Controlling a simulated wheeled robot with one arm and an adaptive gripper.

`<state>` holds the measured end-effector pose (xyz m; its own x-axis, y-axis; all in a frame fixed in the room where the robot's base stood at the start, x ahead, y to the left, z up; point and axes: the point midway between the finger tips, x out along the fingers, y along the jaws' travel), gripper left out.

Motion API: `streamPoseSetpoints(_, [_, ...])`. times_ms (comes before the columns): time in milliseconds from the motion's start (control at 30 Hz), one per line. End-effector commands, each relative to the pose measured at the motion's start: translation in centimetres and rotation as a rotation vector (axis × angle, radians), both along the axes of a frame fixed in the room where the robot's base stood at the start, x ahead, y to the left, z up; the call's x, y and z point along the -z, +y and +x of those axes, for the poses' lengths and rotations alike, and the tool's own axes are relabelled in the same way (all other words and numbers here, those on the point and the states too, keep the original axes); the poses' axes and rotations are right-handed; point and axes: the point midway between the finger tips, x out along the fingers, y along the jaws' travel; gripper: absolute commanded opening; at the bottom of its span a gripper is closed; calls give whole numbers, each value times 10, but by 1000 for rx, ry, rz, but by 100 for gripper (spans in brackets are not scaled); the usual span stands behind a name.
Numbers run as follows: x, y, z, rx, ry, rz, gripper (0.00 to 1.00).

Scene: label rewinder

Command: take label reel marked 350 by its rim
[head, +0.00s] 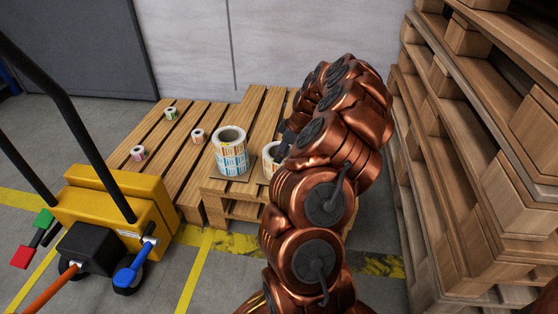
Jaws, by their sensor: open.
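Several label reels stand on the wooden pallets, and no marking on them is readable, so I cannot tell which is 350. A large reel with blue and orange labels (230,153) stands upright on the front pallet. A second reel with orange labels (269,161) stands to its right, its right side hidden by my arm. Small reels, one green (171,113), one orange (198,136) and one pink (138,153), sit farther left. My gripper (284,141) shows only as a dark part beside the second reel's upper right; it is open. Its fingertips are mostly hidden, and contact cannot be told.
A yellow pallet truck (113,209) with black handles stands at the left. Tall stacked pallets (490,150) rise close on the right. A pale wall (270,45) closes the back. Yellow lines (195,270) mark the grey floor in front.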

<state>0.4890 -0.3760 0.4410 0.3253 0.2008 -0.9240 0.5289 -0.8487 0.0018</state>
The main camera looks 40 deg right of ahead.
Motion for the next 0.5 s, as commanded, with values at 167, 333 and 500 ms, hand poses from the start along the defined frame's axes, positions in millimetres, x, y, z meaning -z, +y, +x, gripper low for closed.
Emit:
streamPoseSetpoints(167, [13, 2, 2, -1, 1, 2, 54])
streamPoseSetpoints(333, [34, 5, 2, -1, 3, 4, 54])
streamPoseSetpoints(500, [54, 9, 8, -2, 2, 4, 54])
